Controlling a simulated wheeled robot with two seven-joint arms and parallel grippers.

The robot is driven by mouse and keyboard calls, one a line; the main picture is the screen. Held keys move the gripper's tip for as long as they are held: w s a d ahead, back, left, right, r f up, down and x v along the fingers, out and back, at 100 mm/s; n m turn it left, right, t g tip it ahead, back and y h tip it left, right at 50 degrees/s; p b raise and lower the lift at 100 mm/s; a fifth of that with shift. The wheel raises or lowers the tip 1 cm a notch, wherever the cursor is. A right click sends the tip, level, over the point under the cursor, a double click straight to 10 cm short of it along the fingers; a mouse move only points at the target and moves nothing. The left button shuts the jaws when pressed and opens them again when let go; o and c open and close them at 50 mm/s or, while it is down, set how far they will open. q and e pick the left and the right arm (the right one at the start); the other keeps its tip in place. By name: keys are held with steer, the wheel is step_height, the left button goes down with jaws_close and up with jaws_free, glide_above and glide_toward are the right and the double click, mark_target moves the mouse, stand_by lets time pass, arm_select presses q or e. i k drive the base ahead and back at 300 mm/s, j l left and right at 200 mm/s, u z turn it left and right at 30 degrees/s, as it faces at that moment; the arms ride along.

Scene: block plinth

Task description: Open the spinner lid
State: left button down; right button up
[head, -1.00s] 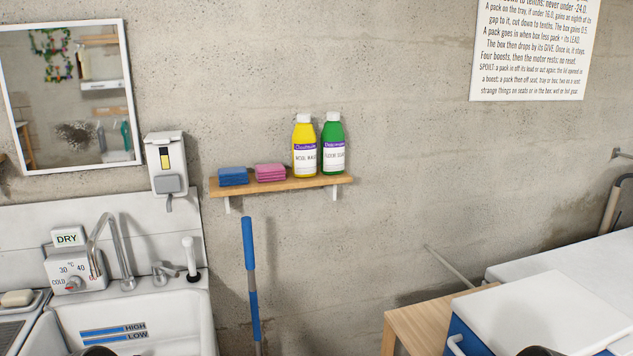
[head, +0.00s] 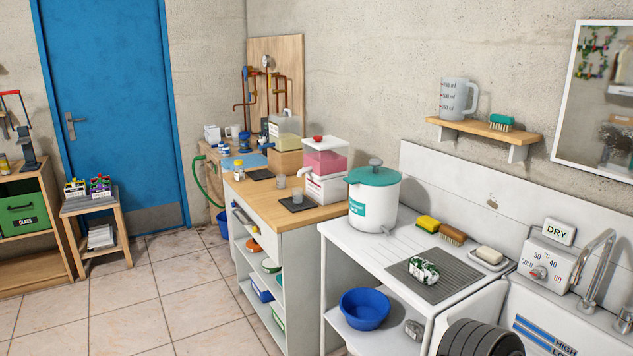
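A white tub (head: 374,208) with a teal label stands on the left end of the white drainer counter; it looks like the spinner. Its teal lid (head: 372,177) with a grey knob (head: 375,162) on top sits on the tub and looks closed. The label's writing is too small to read. A dark ribbed part of my own arm shows at the bottom right, well to the right of the tub. Neither gripper shows in this view.
A pink-filled dispenser (head: 324,160) stands behind left. A blue bowl (head: 364,309) sits on the shelf below.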

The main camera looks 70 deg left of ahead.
mark_target(364, 175)
steer(key=u, duration=2.05)
steer(key=i+j+z, duration=0.35)
steer(key=i+j, duration=0.2)
steer(key=i+j+z, duration=0.2)
steer(key=j, duration=0.15)
steer(key=i+j+z, duration=0.35)
steer(key=j, duration=0.4)
steer(key=i+j+z, duration=0.15)
steer(key=j, duration=0.3)
steer(key=i, duration=0.05)
